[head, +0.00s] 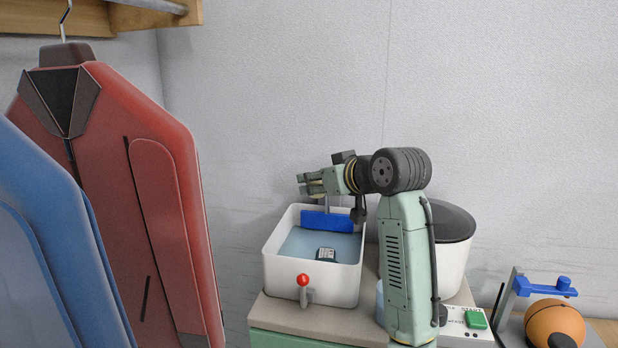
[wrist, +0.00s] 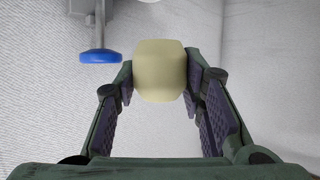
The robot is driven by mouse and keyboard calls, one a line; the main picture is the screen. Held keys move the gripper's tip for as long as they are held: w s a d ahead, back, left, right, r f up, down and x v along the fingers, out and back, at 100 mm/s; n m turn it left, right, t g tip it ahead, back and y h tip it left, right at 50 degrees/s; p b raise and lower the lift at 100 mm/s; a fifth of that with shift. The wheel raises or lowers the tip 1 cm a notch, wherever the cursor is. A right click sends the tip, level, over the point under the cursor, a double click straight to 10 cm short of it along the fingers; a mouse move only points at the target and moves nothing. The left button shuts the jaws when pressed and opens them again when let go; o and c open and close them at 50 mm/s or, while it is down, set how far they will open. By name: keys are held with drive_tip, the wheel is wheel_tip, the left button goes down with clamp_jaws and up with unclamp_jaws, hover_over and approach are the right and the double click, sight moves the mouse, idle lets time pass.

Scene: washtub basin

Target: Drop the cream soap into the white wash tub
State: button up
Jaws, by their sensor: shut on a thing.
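The cream soap (wrist: 160,70) is a pale rounded block between the fingers of my gripper (wrist: 159,82) in the wrist view. The gripper is shut on it. In the head view my gripper (head: 306,185) points left, above the back part of the white wash tub (head: 285,282), higher than its rim. I cannot make out the soap in the head view. The tub is an open box with a pale blue inside, and a small dark object (head: 326,254) lies in it.
A blue block (head: 327,221) is at the tub's back wall. A red-knobbed tap (head: 303,281) is on the tub's front. A white bin (head: 456,262) with a dark top stands right, behind my arm. Red (head: 165,190) and blue (head: 50,240) garments hang left.

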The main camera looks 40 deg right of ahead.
drive_tip(key=shift+s+f+b, duration=0.2)
drive_tip(key=shift+f+b, duration=0.3)
drive_tip(key=shift+f, duration=0.3)
wheel_tip(320, 180, down, 4)
drive_tip(key=b, duration=0.3)
drive_tip(key=shift+w, duration=0.1)
drive_tip(key=o, duration=1.2)
drive_tip(key=shift+o, duration=0.2)
drive_tip(key=v, duration=1.2)
